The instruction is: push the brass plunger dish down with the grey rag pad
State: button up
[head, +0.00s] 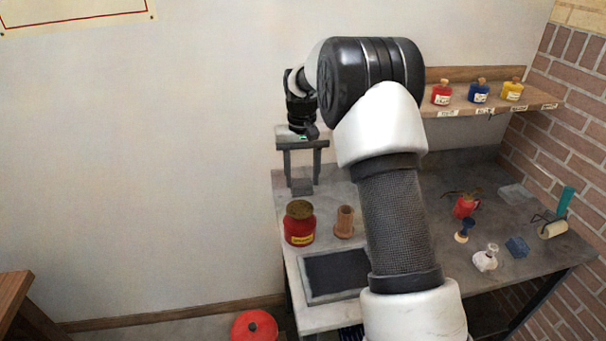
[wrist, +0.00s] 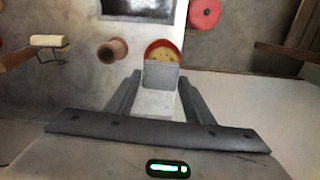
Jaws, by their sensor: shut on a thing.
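A red can (head: 299,230) with a yellow label stands at the left end of the bench. Its brass plunger dish (head: 299,209) faces up on top. My gripper (head: 302,184) points down and is shut on the grey rag pad (head: 303,187). In the head view the pad shows just above the dish, with a small gap between them. In the wrist view the pad (wrist: 161,77) sits between the fingertips and hides the near part of the dish (wrist: 163,53). How high the pad is over the dish is hard to tell.
A brown cylinder (head: 344,222) stands right of the can. A dark framed slab (head: 336,274) lies in front. A red pot (head: 254,326) is low at the front. Small bottles line the shelf (head: 543,101); a roller (head: 553,229) and other tools lie at the right.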

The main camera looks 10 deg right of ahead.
aim_at(300, 192)
jog(key=shift+w+a+r, duration=0.1)
jog(key=shift+w+a, duration=0.05)
jog(key=shift+a, duration=0.2)
jog(key=shift+f+b, duration=2.05)
jog(key=shift+f, duration=0.95)
jog(key=shift+f+b, duration=0.5)
jog(key=shift+f, duration=0.7)
dwell(0.4)
jog(key=shift+r+p, duration=2.55)
jog(key=shift+r, duration=1.05)
